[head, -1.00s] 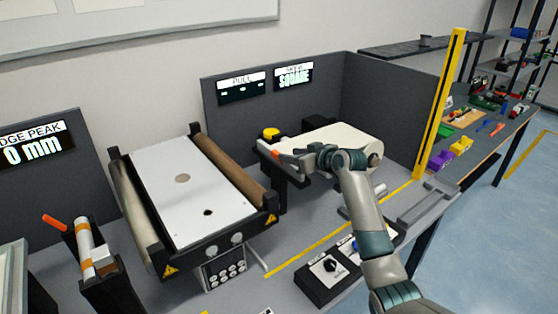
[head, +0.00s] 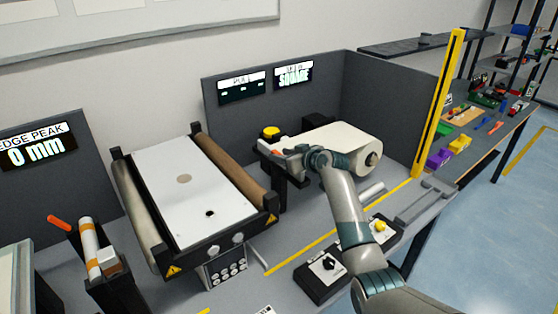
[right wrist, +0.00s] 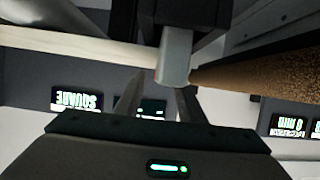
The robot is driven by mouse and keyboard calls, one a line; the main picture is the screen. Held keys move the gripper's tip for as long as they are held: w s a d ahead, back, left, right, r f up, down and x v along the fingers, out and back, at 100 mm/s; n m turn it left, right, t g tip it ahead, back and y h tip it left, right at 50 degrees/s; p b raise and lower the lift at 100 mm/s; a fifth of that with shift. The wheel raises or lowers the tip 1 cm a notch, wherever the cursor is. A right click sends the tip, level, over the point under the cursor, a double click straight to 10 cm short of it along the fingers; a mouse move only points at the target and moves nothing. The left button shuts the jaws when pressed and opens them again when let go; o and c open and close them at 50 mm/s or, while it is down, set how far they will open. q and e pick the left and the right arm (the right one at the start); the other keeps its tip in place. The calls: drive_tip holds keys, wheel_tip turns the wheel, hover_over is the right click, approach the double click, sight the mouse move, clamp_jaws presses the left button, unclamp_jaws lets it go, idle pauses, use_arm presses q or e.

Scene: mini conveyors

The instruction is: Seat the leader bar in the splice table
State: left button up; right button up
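The splice table (head: 270,150) appears to be the narrow dark-framed bed in front of the cream web roll (head: 345,145), with an orange piece near its left end. My right gripper (head: 292,158) is over this bed, partly hidden by its own wrist. In the right wrist view its two fingers (right wrist: 160,90) are apart, with a gap between them. A pale grey block (right wrist: 174,58) is just beyond the fingertips, nearer the right-hand finger; contact cannot be told. I cannot clearly identify the leader bar or tell whether it is seated. My left gripper is out of view.
A white-topped machine (head: 190,190) with a brown roller (head: 228,165) stands left of the bed. A control box (head: 325,275) with knobs sits in front. A yellow post (head: 438,105) rises at right. A pale rod (head: 372,192) lies on the bench.

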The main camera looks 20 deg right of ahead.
clamp_jaws()
drive_tip(key=shift+r, duration=0.15)
drive_tip(key=shift+r+b, duration=0.5)
drive_tip(key=shift+r, duration=0.1)
wheel_tip(320, 180, up, 2)
drive_tip(key=shift+r+b, duration=0.2)
drive_tip(key=shift+b, duration=0.5)
drive_tip(key=s+d+r+b, duration=0.4)
drive_tip(key=d+r, duration=0.3)
drive_tip(key=d, duration=0.3)
drive_tip(key=shift+s+d, duration=0.15)
drive_tip(key=shift+s, duration=0.6)
drive_tip(key=shift+r, duration=0.1)
